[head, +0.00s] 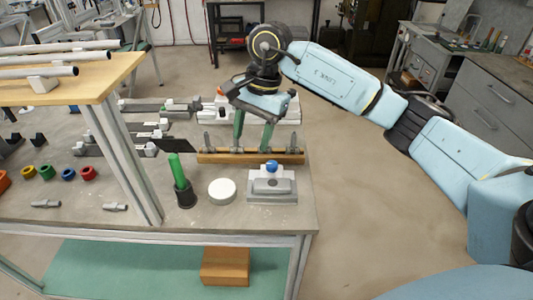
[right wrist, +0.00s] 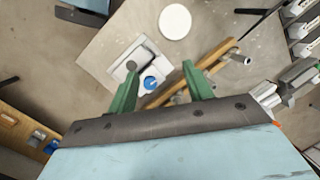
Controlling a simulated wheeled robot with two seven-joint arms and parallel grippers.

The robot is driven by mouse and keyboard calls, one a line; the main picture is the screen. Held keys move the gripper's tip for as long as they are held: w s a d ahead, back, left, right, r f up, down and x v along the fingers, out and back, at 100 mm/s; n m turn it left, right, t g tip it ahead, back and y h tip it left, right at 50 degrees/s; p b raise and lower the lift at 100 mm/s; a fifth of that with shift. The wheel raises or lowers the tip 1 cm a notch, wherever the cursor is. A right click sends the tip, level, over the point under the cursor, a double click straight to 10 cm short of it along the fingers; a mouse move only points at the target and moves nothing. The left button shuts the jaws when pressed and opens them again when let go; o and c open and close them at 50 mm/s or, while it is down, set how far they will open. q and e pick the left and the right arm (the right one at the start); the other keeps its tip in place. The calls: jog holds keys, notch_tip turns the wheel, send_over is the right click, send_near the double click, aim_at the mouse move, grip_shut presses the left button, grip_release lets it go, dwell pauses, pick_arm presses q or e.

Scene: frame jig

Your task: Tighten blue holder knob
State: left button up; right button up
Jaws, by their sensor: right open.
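The blue knob (head: 271,167) sits on top of a grey and white holder (head: 272,187) near the table's front right corner. In the right wrist view the blue knob (right wrist: 150,82) shows on the holder (right wrist: 128,68), beyond the fingertips and nearer the left finger. My right gripper (head: 253,146) has two green fingers pointing down over the wooden rail behind the holder. It is open and empty, apart from the knob; in the right wrist view its fingers (right wrist: 160,78) are spread wide. My left gripper is not in view.
A wooden rail (head: 222,158) with upright metal pins lies behind the holder. A white disc (head: 222,191) and a green-handled tool in a black cup (head: 184,197) stand left of it. A raised wooden shelf (head: 75,88) is at left. The floor at right is clear.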

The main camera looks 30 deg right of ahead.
jog(key=r+h, duration=0.2)
send_over(272, 164)
jog(key=shift+h, duration=0.3)
notch_tip(272, 164, down, 13)
jog(key=shift+f, duration=0.1)
jog(key=shift+c, duration=0.2)
jog(key=c, duration=0.9)
